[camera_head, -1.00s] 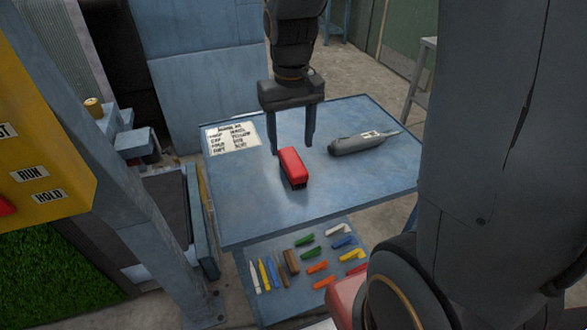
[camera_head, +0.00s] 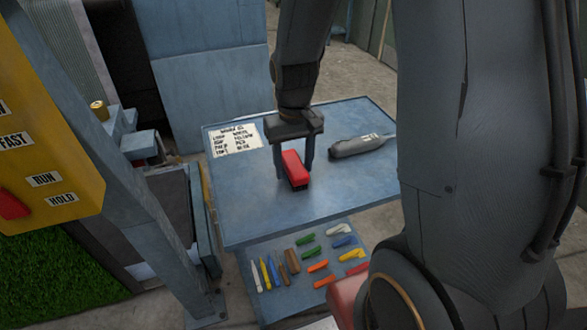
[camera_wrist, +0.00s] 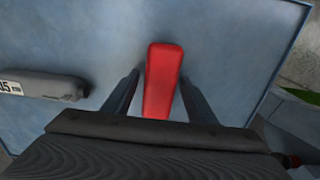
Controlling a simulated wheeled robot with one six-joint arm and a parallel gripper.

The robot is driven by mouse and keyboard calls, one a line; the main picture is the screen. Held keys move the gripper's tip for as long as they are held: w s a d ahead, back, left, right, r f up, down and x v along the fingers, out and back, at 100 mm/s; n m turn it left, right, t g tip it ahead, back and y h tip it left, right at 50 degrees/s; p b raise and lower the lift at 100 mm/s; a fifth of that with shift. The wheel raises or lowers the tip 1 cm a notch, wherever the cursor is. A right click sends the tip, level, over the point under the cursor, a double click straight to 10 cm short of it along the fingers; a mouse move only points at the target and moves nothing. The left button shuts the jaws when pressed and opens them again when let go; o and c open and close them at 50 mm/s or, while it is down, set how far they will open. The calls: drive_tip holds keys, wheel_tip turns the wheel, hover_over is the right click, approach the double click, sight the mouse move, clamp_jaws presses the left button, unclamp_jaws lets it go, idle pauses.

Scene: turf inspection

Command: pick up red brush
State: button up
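The red brush (camera_head: 294,167) lies on the blue table (camera_head: 240,205), near its middle, with its red top up and a dark underside. My gripper (camera_head: 294,174) is above and around it, pointing down, with one finger on each side. In the wrist view the red brush (camera_wrist: 162,80) lies between the two fingers of my gripper (camera_wrist: 160,90). A gap shows between the brush and each finger, so the gripper is open. The near end of the brush is hidden behind the gripper body in the wrist view.
A grey tool (camera_head: 357,146) with a label lies on the table to the right of the brush. A paper sheet (camera_head: 235,140) with writing lies at the back left. A lower shelf (camera_head: 280,295) holds several coloured tools. A yellow control box (camera_head: 60,150) stands at the left.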

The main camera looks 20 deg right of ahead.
drive_tip(key=c, duration=0.8)
drive_tip(key=shift+r, duration=0.15)
